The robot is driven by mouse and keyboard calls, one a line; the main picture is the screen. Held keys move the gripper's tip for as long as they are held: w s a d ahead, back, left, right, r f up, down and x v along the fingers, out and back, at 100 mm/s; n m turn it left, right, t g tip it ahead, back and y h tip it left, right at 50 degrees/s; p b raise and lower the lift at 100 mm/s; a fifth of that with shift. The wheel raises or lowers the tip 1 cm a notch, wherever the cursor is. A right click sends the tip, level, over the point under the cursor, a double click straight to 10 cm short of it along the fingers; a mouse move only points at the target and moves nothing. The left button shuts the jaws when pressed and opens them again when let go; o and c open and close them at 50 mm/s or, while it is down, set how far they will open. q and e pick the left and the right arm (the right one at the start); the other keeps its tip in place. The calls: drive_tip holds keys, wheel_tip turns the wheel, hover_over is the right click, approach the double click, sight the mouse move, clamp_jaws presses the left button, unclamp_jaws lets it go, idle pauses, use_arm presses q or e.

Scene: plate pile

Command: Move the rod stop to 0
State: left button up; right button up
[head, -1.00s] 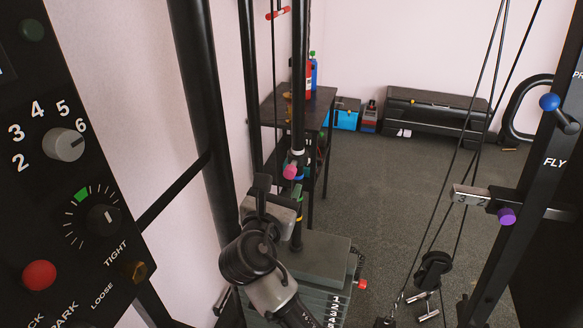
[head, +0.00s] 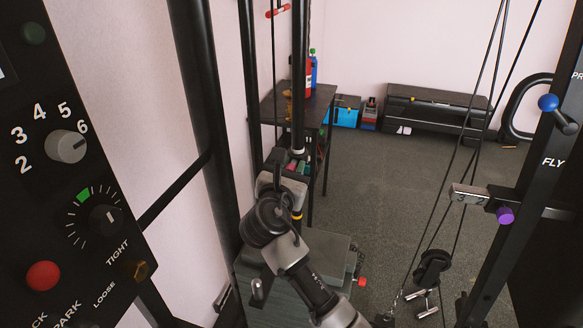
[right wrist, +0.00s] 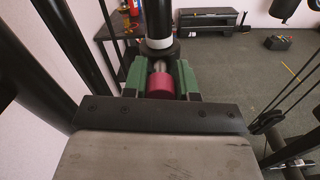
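The rod stop is a black collar (right wrist: 160,50) with a crimson knob (right wrist: 158,87) on an upright black rod (head: 298,80). A white ring on the rod (right wrist: 159,43) shows just above the knob in the right wrist view. My right gripper (head: 291,164) is at the stop and covers most of it in the head view. Its green finger pads (right wrist: 161,80) lie on both sides of the knob. I cannot tell whether they press on it. A yellow ring (head: 297,215) shows lower on the rod. My left gripper is not in view.
A control panel (head: 75,215) with dials stands close at left. A grey weight stack (head: 325,245) is below my right arm. A dark table (head: 318,105) stands behind the rod. Cables and a post with a purple knob (head: 505,215) are at right. The floor behind is mostly clear.

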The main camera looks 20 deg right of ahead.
clamp_jaws()
wheel_tip(320, 180, down, 22)
drive_tip(key=b, duration=0.8)
drive_tip(key=shift+s+r, duration=0.1)
drive_tip(key=shift+r, duration=0.15)
drive_tip(key=shift+f, duration=0.1)
drive_tip(key=o, duration=0.6)
unclamp_jaws()
drive_tip(key=shift+o, duration=0.2)
approach(295, 224)
drive_tip(key=v, duration=0.4)
drive_tip(key=shift+s+a, duration=0.1)
drive_tip(key=shift+s, duration=0.05)
